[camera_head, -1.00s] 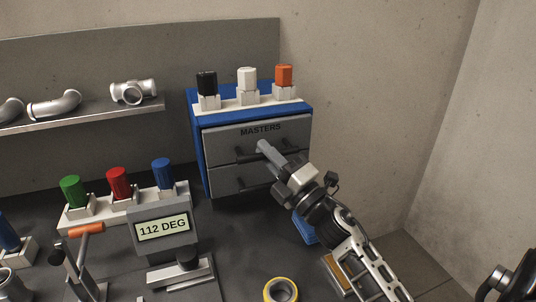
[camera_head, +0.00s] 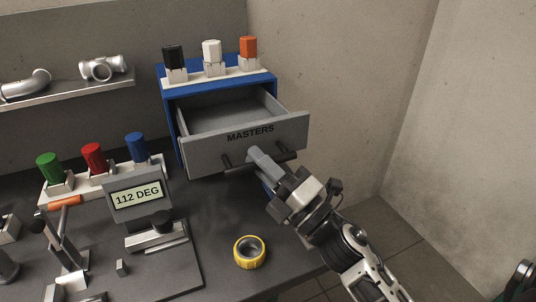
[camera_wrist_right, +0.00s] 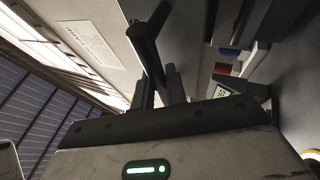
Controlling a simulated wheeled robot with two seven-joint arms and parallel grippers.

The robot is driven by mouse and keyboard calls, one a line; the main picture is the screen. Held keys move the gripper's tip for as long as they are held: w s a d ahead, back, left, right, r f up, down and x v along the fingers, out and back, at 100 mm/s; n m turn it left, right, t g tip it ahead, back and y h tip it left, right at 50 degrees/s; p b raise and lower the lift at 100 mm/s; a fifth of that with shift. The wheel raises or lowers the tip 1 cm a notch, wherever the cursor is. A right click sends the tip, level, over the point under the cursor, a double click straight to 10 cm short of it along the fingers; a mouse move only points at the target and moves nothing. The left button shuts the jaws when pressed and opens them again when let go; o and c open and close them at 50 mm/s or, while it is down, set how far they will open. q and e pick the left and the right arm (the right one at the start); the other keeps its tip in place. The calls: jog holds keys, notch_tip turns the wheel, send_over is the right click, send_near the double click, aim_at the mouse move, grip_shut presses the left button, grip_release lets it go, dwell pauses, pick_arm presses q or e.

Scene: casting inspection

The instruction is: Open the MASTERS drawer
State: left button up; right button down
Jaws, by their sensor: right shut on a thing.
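The MASTERS drawer (camera_head: 205,150) is the top drawer of a blue cabinet (camera_head: 168,103). It is pulled well out, and its grey inside shows as empty where I can see it. Its dark bar handle (camera_head: 232,162) runs across the front below the label. My right gripper (camera_head: 258,157) is shut on the middle of this handle. In the right wrist view the fingers (camera_wrist_right: 160,88) are around the dark handle (camera_wrist_right: 147,45). The lower drawer is mostly hidden by the open one. My left gripper is not in view.
Black, white and orange pieces (camera_head: 212,52) stand in holders on the cabinet top. A gauge display (camera_head: 137,196) reading 112 DEG stands left, before green, red and blue pieces (camera_head: 93,158). A yellow ring (camera_head: 249,252) lies on the bench below the drawer. Walls close in at right.

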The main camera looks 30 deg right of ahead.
jog(key=c, duration=1.4)
grip_release()
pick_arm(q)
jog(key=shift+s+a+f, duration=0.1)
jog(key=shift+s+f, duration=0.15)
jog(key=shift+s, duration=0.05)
pick_arm(e)
jog(key=shift+s, duration=0.1)
pick_arm(q)
jog(key=b, duration=0.2)
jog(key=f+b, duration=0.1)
jog(key=b, duration=0.2)
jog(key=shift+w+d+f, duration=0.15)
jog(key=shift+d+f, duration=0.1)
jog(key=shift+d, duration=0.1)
pick_arm(e)
jog(key=v, duration=1.6)
